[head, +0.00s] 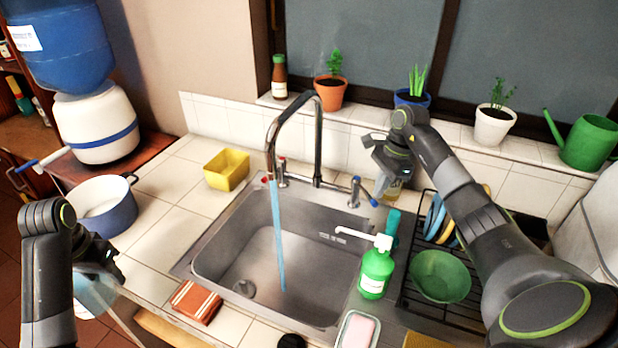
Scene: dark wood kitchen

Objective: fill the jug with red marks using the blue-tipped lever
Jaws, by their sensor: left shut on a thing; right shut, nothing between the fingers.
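A clear bluish vessel (92,294), apparently the jug, is at the lower left, partly hidden by my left arm; no red marks can be made out. My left gripper (108,270) is shut on it, beside the counter and left of the sink. The tap (318,135) stands behind the sink, and a stream of water (278,240) falls from its spout into the sink. The blue-tipped lever (356,188) is right of the tap; a red-tipped lever (282,173) is left of it. My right gripper (378,172) is shut and empty, close to the blue-tipped lever; contact cannot be told.
The sink (225,245) has no vessel in it. A green soap dispenser (376,270), a soap dish (357,331) and a dish rack (420,300) are on its right. A folded cloth (196,302), a yellow tub (227,170) and a blue pot (105,207) are on the left.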

